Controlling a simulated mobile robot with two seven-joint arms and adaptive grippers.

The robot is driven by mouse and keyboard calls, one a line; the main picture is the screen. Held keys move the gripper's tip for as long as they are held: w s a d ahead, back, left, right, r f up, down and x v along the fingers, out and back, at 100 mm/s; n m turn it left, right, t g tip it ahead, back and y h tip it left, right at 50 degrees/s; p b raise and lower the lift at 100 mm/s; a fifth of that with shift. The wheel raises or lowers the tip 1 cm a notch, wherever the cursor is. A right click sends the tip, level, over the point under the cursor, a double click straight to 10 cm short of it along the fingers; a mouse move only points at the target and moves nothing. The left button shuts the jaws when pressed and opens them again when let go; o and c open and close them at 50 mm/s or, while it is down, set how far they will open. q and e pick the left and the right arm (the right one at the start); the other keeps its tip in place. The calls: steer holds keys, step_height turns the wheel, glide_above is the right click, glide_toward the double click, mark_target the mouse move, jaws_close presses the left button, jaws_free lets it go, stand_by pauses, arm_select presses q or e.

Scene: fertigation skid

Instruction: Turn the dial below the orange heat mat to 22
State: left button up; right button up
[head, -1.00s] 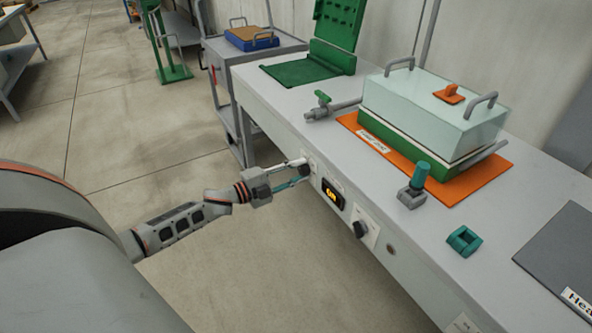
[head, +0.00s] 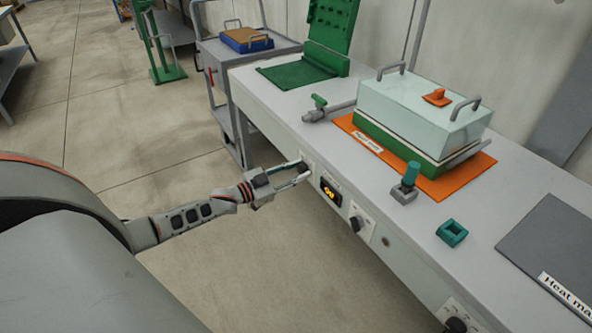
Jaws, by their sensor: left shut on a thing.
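The orange heat mat (head: 432,185) lies on the bench under a green tray with a pale lidded box. On the bench's front panel below it are a small lit display (head: 331,192), its digits too blurred to read surely, and a black dial (head: 356,224) on a white plate. My left gripper (head: 305,172) is at the front panel, just left of the display. It is shut on a small dark knob there, mostly hidden between the fingertips. It is apart from the black dial on the white plate. My right gripper is not in view.
A grey mat (head: 552,240) with a label lies at the right, with another dial (head: 455,325) at the lower front edge. A teal-topped fitting (head: 408,182) and a teal square block (head: 452,233) stand on the bench. A cart (head: 222,95) stands behind left; the floor in front is open.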

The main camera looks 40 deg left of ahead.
arm_select(q)
steer(key=shift+r+n, duration=0.1)
steer(key=shift+n, duration=0.7)
steer(key=shift+n+p, duration=0.3)
steer(key=shift+n, duration=0.6)
steer(key=o, duration=1.1)
steer(key=shift+s, duration=0.1)
steer(key=v, duration=1.1)
steer(key=shift+s+a, duration=0.2)
steer(key=shift+s, duration=0.15)
